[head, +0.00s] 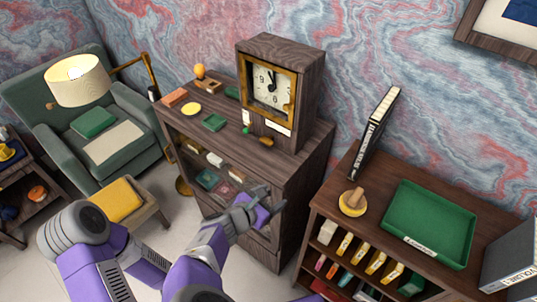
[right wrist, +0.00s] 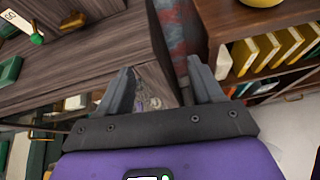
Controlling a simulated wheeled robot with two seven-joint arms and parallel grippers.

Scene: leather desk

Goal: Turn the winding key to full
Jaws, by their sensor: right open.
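A dark wooden clock (head: 315,85) with a brass-framed white dial (head: 271,86) stands on the cabinet. A small brass-coloured piece (head: 266,141) lies at the clock's foot, and it also shows in the right wrist view (right wrist: 73,22). It may be the winding key, but it is too small to tell. A small brass spot (head: 287,107) shows at the dial's lower right. My right gripper (head: 264,190) is in front of the cabinet, below its top and apart from the clock. Its fingers (right wrist: 160,82) are open with nothing between them. My left gripper is out of view.
A low bookcase (head: 325,205) with a green tray (head: 428,224) stands to the right. A lamp (head: 78,80) and armchair are at left.

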